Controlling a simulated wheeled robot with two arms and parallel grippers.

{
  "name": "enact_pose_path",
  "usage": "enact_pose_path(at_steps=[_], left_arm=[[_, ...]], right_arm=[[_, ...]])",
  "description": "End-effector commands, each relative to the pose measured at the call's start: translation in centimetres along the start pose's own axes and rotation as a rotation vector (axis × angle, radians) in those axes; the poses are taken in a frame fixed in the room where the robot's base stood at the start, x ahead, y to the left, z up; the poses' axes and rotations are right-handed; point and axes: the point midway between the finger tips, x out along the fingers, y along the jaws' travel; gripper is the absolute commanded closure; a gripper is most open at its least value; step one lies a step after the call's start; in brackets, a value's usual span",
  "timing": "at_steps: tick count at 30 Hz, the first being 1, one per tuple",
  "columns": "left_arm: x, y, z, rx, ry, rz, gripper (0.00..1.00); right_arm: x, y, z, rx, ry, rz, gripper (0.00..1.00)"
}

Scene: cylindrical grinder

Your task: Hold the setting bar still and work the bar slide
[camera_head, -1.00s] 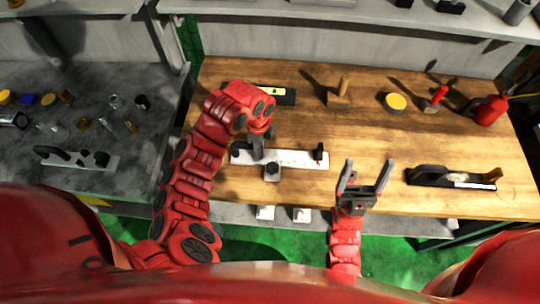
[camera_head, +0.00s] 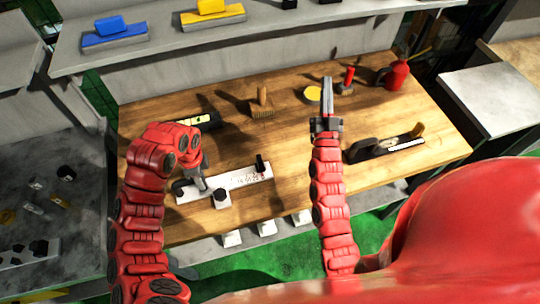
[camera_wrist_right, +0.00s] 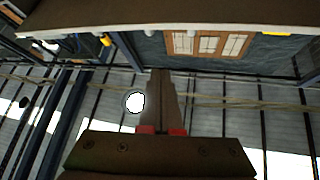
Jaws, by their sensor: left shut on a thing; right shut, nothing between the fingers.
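The setting bar (camera_head: 240,180) is a pale, marked strip on the wooden bench, with a dark upright post near its right end. The bar slide (camera_head: 222,199), a small pale block with a dark top, sits at the bar's front edge left of its middle. My left gripper (camera_head: 199,178) reaches down and is shut on the left part of the bar; the exact grip is partly hidden. My right gripper (camera_head: 327,84) is shut and empty, pointing away above the bench, right of the bar and apart from it. Its closed fingers also show in the right wrist view (camera_wrist_right: 160,100).
A dark hand plane (camera_head: 385,146) lies to the right on the bench (camera_head: 290,140). A spirit level (camera_head: 195,120), a wooden-handled tool (camera_head: 261,103), a yellow-topped round tin (camera_head: 313,93) and a red can (camera_head: 396,75) stand further back. A shelf (camera_head: 270,35) runs behind.

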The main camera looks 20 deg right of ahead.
Motion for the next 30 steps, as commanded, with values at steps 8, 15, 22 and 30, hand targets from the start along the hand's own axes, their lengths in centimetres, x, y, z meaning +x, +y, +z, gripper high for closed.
enact_pose_path(at_steps=[8, 15, 22, 30], left_arm=[[0.0, 0.0, 0.0, 0.001, 0.000, -0.001, 1.00], [0.0, 0.0, 0.0, 0.001, 0.000, -0.001, 1.00], [0.0, 0.0, 0.0, 0.001, 0.001, 0.000, 1.00], [0.0, 0.0, 0.0, 0.001, 0.001, 0.000, 1.00]], right_arm=[[3.5, 2.6, 7.0, 0.141, -0.414, 0.043, 1.00], [2.6, 0.9, 11.1, 0.246, -0.789, -0.029, 1.00], [-1.9, -2.2, 12.1, 0.276, -1.163, -0.171, 1.00], [-10.0, -3.6, 10.0, 0.196, -1.578, -0.351, 1.00]])
